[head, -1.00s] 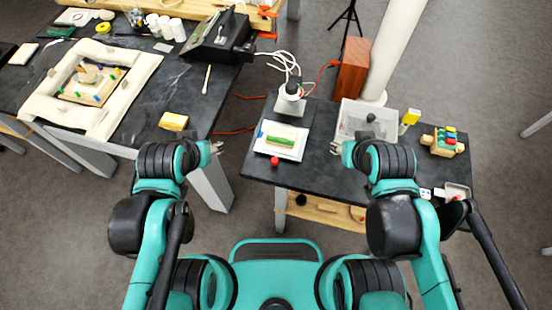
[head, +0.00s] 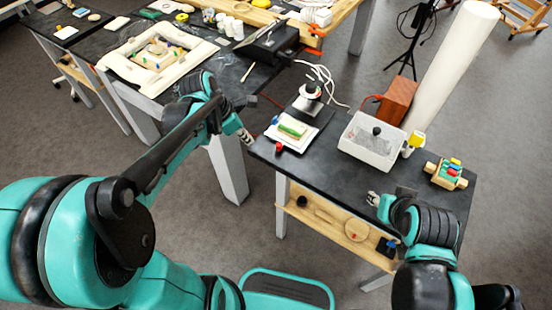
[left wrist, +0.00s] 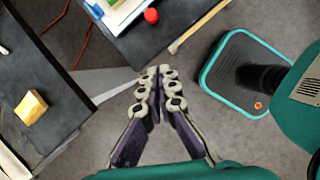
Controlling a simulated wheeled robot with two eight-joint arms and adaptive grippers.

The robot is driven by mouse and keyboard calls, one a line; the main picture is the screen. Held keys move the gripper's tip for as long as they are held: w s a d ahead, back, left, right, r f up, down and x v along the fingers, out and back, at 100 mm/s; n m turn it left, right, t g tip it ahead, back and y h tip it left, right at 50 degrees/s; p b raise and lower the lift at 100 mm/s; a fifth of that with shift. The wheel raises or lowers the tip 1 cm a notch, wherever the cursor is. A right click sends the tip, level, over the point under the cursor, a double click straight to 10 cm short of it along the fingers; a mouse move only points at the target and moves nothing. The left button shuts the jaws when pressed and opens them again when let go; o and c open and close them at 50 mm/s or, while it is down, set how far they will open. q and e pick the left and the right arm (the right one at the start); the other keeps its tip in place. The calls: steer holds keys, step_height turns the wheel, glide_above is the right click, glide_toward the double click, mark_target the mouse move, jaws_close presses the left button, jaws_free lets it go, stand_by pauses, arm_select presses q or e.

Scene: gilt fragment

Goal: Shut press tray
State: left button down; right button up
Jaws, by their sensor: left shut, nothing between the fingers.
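I cannot tell for sure which thing is the press tray. A black box-like device (head: 271,42) with a handle on top stands at the right end of the left table; no open tray shows clearly on it. My left gripper (head: 246,138) is shut and empty, in the air between the two tables, well in front of that device. It also shows shut in the left wrist view (left wrist: 160,72), above the gap by the right table's edge. My right gripper (head: 373,199) is near the front edge of the right table, touching nothing I can make out; its finger opening is too small to judge.
The right table (head: 330,167) holds a white board (head: 280,136) with a green block, a red ball (head: 278,148), a clear bin (head: 357,149) and a wooden toy (head: 445,174). The left table holds a padded frame (head: 125,60). A yellow block (left wrist: 31,107) lies there in the left wrist view.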

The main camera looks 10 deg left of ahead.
mark_target(289, 126)
arm_select(q)
steer(key=b+x, duration=0.4)
steer(key=x, duration=0.6)
steer(key=shift+a+f, duration=0.1)
steer(key=shift+a, duration=0.05)
steer(key=shift+w+d+f+b, duration=0.15)
steer(key=shift+w+d+b, duration=0.55)
steer(key=shift+w+d, duration=0.75)
steer(key=shift+d, duration=0.05)
steer(key=w+d, duration=0.1)
steer(key=w, duration=0.2)
steer(key=w+d, duration=0.1)
steer(key=w, duration=0.3)
steer(key=w+d, duration=0.2)
steer(key=w, duration=0.1)
steer(key=shift+w+p, duration=0.3)
steer(key=shift+p, duration=0.1)
steer(key=shift+a, duration=0.1)
